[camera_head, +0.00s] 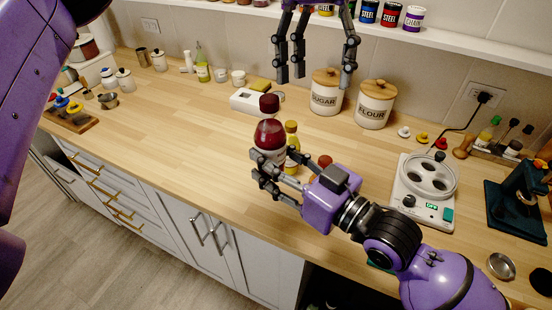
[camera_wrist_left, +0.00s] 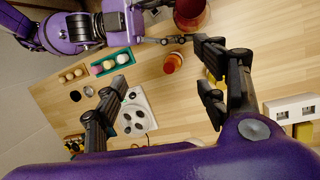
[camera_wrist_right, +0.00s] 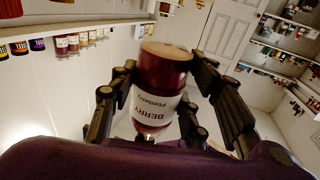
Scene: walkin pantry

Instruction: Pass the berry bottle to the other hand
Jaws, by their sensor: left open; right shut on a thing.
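The berry bottle (camera_head: 270,136) is dark red with a dark cap and a white label. My right gripper (camera_head: 272,166) is shut around its lower part and holds it upright, seemingly above the counter. The right wrist view shows the bottle (camera_wrist_right: 158,88) between the fingers with its "BERRY" label facing the camera. My left gripper (camera_head: 318,78) is open and empty, above and behind the bottle, pointing down and apart from it. In the left wrist view the bottle (camera_wrist_left: 190,14) is at the top edge, outside the open fingers, partly cut off.
A yellow-capped bottle (camera_head: 291,132) and a red-capped one (camera_head: 325,161) stand close behind the held bottle. Sugar (camera_head: 326,97) and flour (camera_head: 374,108) canisters stand below the left gripper. A white scale-like device (camera_head: 423,190) sits right.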

